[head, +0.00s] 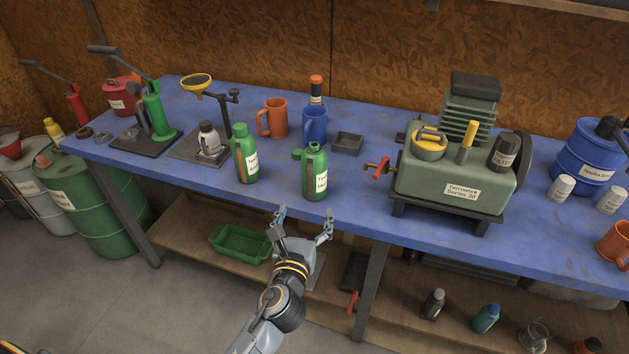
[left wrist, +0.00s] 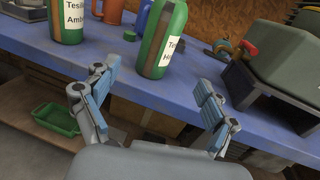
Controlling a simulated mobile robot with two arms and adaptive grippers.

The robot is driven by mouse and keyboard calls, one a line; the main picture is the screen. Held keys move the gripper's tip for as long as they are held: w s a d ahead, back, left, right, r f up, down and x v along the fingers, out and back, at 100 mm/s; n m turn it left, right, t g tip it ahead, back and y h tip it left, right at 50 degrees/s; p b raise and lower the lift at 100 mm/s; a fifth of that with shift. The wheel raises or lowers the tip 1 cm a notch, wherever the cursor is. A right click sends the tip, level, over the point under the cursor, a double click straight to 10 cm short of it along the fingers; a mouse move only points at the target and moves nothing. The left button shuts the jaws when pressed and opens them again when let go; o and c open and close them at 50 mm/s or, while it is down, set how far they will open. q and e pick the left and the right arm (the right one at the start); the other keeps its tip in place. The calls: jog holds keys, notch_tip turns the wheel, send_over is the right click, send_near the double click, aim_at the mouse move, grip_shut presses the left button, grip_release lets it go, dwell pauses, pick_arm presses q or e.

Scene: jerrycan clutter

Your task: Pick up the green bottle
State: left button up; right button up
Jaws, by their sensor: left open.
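Two green bottles with white labels stand upright on the blue bench. The left green bottle (head: 246,155) has its cap on top; it also shows in the left wrist view (left wrist: 68,22). The right green bottle (head: 315,173) stands near the front edge, with a green cap piece at its upper left; in the left wrist view it appears (left wrist: 161,42) ahead of the fingers. My left gripper (head: 304,217) is open and empty, in front of the bench edge and short of the right bottle. Its two blue-padded fingers show in the left wrist view (left wrist: 155,95). My right gripper is not in view.
A green compressor (head: 455,165) stands right of the bottles. An orange mug (head: 273,117), a blue mug (head: 315,124) and a dark tray (head: 347,144) are behind them. The blue bench's front edge (head: 345,215) lies close to the gripper. A green crate (head: 240,243) sits on the shelf below.

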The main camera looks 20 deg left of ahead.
aim_at(312, 181)
pick_arm(q)
jog(key=w, duration=0.5)
jog(key=w+a+r, duration=0.1)
jog(key=w, duration=0.2)
jog(key=shift+a, duration=0.1)
jog(key=shift+w+a, duration=0.1)
jog(key=shift+w, duration=0.3)
jog(key=w, duration=0.3)
jog(key=w+f, duration=0.1)
jog(key=w, duration=0.1)
jog(key=shift+a, duration=0.35)
jog(key=shift+s, duration=0.1)
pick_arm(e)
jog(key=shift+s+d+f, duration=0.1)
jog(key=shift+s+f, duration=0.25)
pick_arm(q)
jog(key=shift+c, duration=0.2)
jog(key=c, duration=1.5)
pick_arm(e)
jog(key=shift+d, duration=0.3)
pick_arm(q)
jog(key=shift+o, duration=0.2)
jog(key=shift+r, duration=0.1)
